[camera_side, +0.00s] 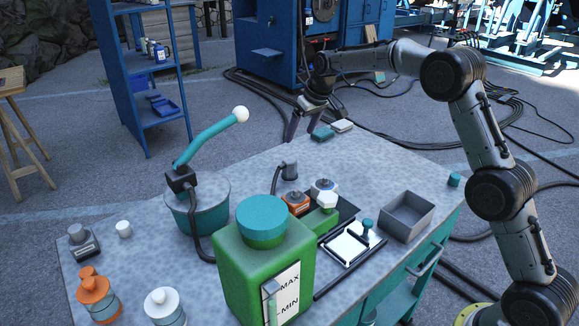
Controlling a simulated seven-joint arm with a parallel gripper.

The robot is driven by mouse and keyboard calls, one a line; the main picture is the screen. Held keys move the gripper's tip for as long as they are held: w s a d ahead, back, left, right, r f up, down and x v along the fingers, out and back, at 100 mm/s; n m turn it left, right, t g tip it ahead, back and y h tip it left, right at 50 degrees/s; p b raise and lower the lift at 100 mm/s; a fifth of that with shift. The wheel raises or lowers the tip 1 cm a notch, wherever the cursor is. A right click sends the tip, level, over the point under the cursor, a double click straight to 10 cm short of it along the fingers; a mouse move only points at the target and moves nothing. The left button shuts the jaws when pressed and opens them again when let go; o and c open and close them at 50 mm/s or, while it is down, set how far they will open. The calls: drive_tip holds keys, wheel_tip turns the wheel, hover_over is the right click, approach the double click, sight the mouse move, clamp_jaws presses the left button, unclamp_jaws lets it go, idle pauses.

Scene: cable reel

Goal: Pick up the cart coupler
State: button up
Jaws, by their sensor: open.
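My gripper (304,122) hangs fingers down at the far edge of the grey worktable (250,178). I cannot tell for sure which thing is the cart coupler. A dark grey fitting with a bent hose (289,170) stands near the table's middle, well in front of the gripper. A grey piece on a dark base (82,240) sits at the table's left.
A tall green tank (250,270) with a teal cap stands at the front. The table's far middle is mostly clear.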

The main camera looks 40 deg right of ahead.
sight(291, 160)
drive_tip(key=x, duration=0.8)
drive_tip(key=shift+s+d+f, duration=0.1)
drive_tip(key=shift+s+f, duration=0.05)
drive_tip(key=shift+f, duration=0.05)
drive_tip(key=shift+x, duration=3.25)
drive_tip(key=shift+s, duration=0.1)
clamp_jaws()
